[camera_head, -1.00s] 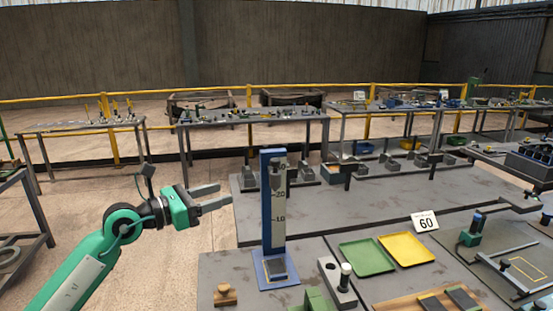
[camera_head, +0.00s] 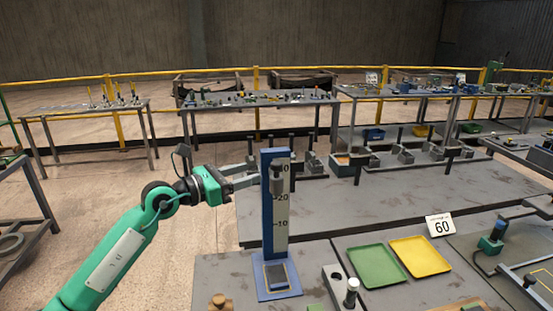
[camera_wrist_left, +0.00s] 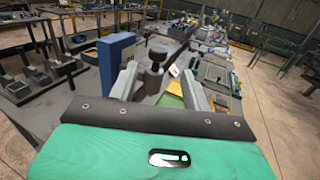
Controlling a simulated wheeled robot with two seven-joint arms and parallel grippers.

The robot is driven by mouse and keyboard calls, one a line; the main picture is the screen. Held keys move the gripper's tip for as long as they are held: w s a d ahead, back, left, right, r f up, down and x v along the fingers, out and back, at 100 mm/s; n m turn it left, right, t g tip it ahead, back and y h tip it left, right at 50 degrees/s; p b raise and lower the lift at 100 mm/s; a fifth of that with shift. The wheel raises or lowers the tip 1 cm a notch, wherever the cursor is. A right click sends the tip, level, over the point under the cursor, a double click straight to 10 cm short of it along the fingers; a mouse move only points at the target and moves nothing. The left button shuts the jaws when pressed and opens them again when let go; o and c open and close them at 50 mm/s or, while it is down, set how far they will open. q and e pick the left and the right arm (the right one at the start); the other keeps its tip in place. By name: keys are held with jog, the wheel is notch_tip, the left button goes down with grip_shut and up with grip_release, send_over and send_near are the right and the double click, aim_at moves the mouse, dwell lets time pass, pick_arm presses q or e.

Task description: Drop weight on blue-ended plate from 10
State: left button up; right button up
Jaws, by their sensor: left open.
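A blue column (camera_head: 267,220) with a pale scale stands upright on a blue base (camera_head: 264,293). Its scale reads 10, 20 and a partly hidden number at the top. A dark weight (camera_head: 277,181) is on the column's front, above the 20 mark. A small dark plate (camera_head: 277,275) lies at the column's foot; I cannot make out its end colour clearly. My left gripper (camera_head: 254,176) is open beside the column's upper part. In the left wrist view the weight (camera_wrist_left: 157,62) shows between my two fingers, next to the blue column (camera_wrist_left: 114,56). I see no grip on it.
A green tray (camera_head: 377,265) and a yellow tray (camera_head: 420,255) lie right of the column, behind them a white 60 sign (camera_head: 440,226). A metal block with a post (camera_head: 343,289) and a wooden knob (camera_head: 220,302) stand in front.

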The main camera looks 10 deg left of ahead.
aim_at(277, 163)
pick_arm(q)
jog(key=p+x, duration=0.3)
jog(key=x, duration=0.6)
jog(key=shift+a, duration=0.1)
jog(key=shift+w+f, duration=0.1)
jog(key=shift+w, duration=0.15)
jog(key=shift+w+d+f, duration=0.1)
jog(key=shift+d, duration=0.1)
pick_arm(e)
jog(key=r, duration=0.1)
jog(key=w+r, duration=0.1)
jog(key=r, duration=0.1)
jog(key=shift+w+r, duration=0.15)
jog(key=shift+r, duration=0.15)
pick_arm(q)
jog(key=shift+c, duration=0.4)
grip_shut()
pick_arm(e)
jog(key=shift+f, duration=0.1)
